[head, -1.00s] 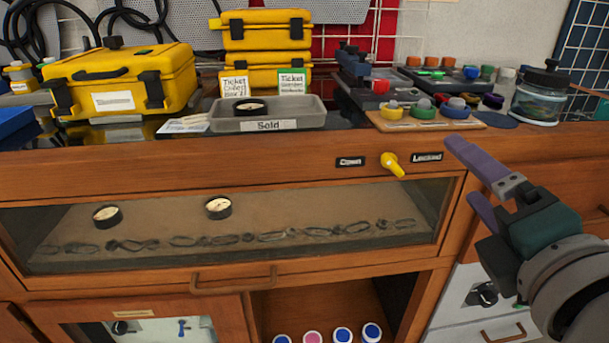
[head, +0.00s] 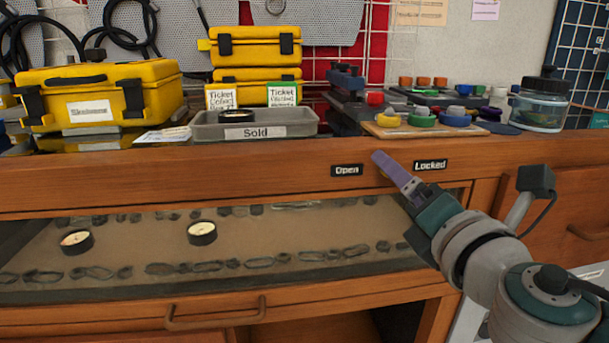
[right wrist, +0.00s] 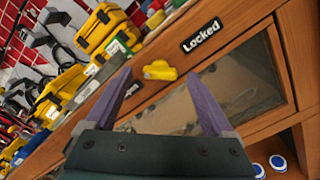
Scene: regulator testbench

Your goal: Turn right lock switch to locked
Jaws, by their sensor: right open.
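The yellow lock switch (right wrist: 160,70) shows in the right wrist view on the wooden front of the display case, between two black labels. The Locked label (right wrist: 201,35) is up and right of it; the other label, Open (head: 347,170), reads clearly in the head view. My right gripper (head: 381,160) is open in front of the switch and largely hides it in the head view. In the right wrist view its purple fingers (right wrist: 160,75) stand on either side of the switch, with gaps visible. Contact cannot be told. My left gripper is not in view.
Below the labels is a glass-fronted display case (head: 200,285) with a wooden frame. The counter above holds a grey Sold tray (head: 285,131), yellow cases (head: 155,100), a board with coloured knobs (head: 400,130) and a glass jar (head: 541,105). Space before the case front is clear.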

